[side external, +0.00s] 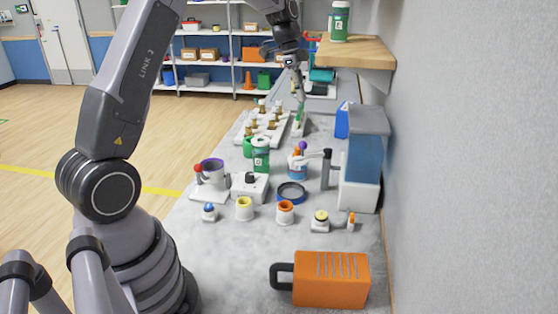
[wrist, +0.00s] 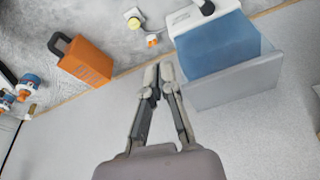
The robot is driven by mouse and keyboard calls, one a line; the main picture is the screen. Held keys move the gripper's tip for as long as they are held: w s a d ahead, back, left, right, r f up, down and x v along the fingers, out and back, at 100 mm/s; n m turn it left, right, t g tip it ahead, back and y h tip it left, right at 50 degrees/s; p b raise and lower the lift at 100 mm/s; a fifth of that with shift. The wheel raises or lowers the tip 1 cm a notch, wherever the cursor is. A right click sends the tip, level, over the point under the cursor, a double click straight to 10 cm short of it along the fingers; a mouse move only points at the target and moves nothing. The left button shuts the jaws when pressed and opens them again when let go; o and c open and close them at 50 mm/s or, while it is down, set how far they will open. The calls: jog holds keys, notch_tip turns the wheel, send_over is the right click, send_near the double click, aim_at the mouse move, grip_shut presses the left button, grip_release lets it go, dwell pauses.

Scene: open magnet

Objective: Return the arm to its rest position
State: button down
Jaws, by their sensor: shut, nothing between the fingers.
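My gripper (side external: 299,92) hangs from my raised arm toward the far end of the grey counter (side external: 225,285), near the white rack (side external: 250,128) that holds several brown-topped pieces. In the wrist view my gripper (wrist: 159,73) shows its two fingers together at the tips with nothing between them. Its tips appear in front of the counter and wall edge, apart from any object. In the side view my arm arches up from its base at the left, and part of its upper end runs out of the frame.
A blue-tanked machine (side external: 363,165) stands along the right wall, below a wooden shelf (side external: 350,52) with a green jar (side external: 340,22). An orange toaster-like box (side external: 332,279) sits at the front. Cups, a green canister (side external: 261,155) and a dark-rimmed dish (side external: 292,192) crowd the middle.

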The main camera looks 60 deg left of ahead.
jog(key=s+d+r+n+t+y, duration=0.1)
jog(key=s+d+r+n, duration=0.2)
jog(key=s+d+r, duration=0.4)
jog(key=s+d+r+n+y, duration=0.1)
jog(key=s+d+r+n, duration=0.2)
jog(key=s, duration=0.5)
jog(key=s+d+n+t, duration=0.1)
jog(key=s+n, duration=0.1)
jog(key=s, duration=0.6)
jog(key=s+d+f+n+t, duration=0.1)
jog(key=s+n, duration=0.2)
jog(key=s, duration=0.5)
jog(key=shift+s+n+t+y, duration=0.3)
jog(key=shift+s+t, duration=0.1)
jog(key=shift+d, duration=0.1)
